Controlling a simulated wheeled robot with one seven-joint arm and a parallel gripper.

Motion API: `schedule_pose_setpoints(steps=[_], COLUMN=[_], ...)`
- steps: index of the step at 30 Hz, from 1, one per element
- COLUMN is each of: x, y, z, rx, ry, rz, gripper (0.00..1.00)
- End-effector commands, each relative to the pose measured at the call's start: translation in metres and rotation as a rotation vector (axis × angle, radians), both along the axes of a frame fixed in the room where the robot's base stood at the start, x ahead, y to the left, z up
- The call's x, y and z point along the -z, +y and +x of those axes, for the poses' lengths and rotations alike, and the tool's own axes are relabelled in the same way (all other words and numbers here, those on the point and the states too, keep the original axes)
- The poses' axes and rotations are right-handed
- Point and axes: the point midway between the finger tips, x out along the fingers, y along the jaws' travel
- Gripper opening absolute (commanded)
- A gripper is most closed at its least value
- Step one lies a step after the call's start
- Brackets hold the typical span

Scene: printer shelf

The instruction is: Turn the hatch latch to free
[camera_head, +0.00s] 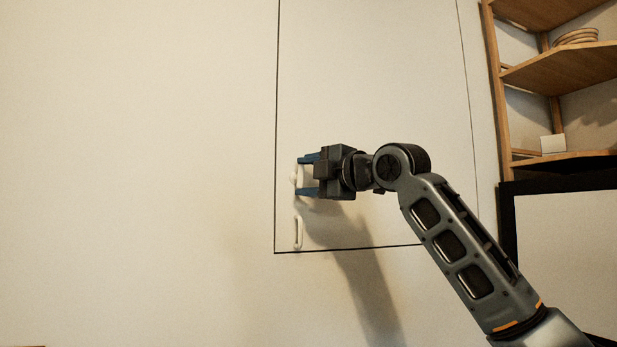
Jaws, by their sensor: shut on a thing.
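The hatch (400,80) is a pale panel outlined by thin dark lines in the wall, and it sits closed as far as I can see. A small white latch (294,175) is at its left edge, mostly hidden by my fingers. My gripper (304,176) comes in from the right, with one blue finger above and one below, and is shut on the latch. How far the latch is turned is too small to tell. A white upright handle (298,232) is on the hatch just below my gripper, apart from it.
A wooden shelf unit (560,70) with stacked dishes (576,36) and a small white box (553,144) stands at the right. A dark-framed pale panel (570,240) is below it. The wall left of the hatch is bare.

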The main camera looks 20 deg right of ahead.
Motion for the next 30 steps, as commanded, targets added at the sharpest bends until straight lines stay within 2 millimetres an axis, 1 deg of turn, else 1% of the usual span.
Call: schedule_pose_setpoints(steps=[9,22,23,30], x=[0.0006,0.0010,0.0010,0.0001], y=[0.0011,0.0016,0.0016,0.0009], z=[0.0002,0.0002,0.0002,0.0002], rx=[-0.002,-0.002,-0.002,-0.001], ry=[0.003,0.002,0.002,0.001], rz=[-0.076,-0.083,-0.083,-0.082], gripper=[0.27,0.27,0.60,0.83])
